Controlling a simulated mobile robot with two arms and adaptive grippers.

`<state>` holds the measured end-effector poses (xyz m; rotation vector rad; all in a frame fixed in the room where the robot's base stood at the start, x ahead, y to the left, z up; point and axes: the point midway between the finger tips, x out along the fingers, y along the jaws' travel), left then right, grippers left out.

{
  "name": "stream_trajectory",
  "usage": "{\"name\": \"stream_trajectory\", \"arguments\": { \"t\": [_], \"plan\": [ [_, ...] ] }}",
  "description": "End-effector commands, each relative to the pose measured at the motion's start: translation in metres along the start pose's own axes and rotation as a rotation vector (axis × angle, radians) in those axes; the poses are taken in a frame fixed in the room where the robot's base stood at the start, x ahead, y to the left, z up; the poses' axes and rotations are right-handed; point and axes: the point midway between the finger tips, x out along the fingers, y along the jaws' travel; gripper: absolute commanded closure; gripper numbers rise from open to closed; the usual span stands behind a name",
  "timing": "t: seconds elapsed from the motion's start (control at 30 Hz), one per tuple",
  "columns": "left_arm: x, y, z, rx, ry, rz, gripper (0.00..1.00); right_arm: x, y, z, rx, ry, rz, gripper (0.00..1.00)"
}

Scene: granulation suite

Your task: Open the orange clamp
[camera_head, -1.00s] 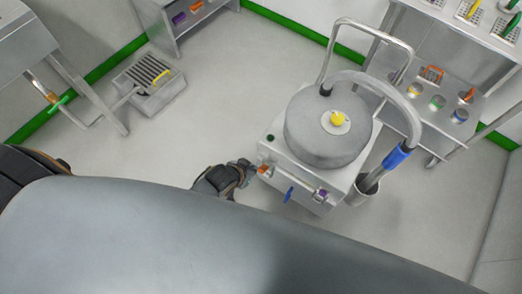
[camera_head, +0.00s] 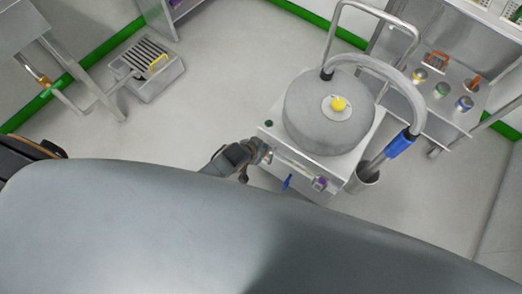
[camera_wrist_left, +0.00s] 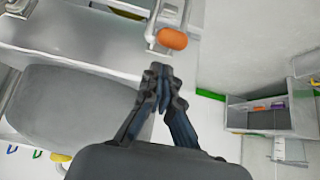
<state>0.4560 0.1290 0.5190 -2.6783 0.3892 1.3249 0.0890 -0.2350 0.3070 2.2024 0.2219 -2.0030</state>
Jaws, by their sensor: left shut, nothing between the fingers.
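The orange clamp shows in the left wrist view as a rounded orange handle (camera_wrist_left: 172,39) on a pale metal latch at the edge of the steel machine. In the head view my left gripper (camera_head: 263,152) is at the machine's left front corner and covers most of the clamp. In the left wrist view the gripper's fingers (camera_wrist_left: 161,78) are together and empty, just short of the orange handle, with a small gap showing. The clamp looks closed, but I cannot be sure. My right gripper is not in view.
The machine (camera_head: 325,170) carries a grey drum (camera_head: 310,125) with a yellow knob, a purple latch (camera_head: 320,184) and a blue handle (camera_head: 287,182). A hose with a blue grip (camera_head: 400,145) hangs at its right. Open floor lies left of the machine.

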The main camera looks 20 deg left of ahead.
Motion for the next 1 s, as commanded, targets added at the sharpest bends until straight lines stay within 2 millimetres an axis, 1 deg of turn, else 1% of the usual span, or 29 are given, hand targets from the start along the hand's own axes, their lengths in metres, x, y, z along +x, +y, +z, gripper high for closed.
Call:
{"name": "stream_trajectory", "arguments": {
  "t": [0.1, 0.2, 1.0],
  "plan": [
    [0.003, 0.0, 0.01, 0.0, 0.003, 0.0, 1.0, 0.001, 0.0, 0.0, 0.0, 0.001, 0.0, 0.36],
    [0.004, 0.0, 0.015, 0.0, 0.003, 0.0, 1.0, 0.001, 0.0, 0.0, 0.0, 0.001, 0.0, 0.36],
    [0.005, 0.0, 0.02, -0.001, 0.003, 0.0, 1.0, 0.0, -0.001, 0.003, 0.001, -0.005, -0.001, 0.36]
  ]
}}
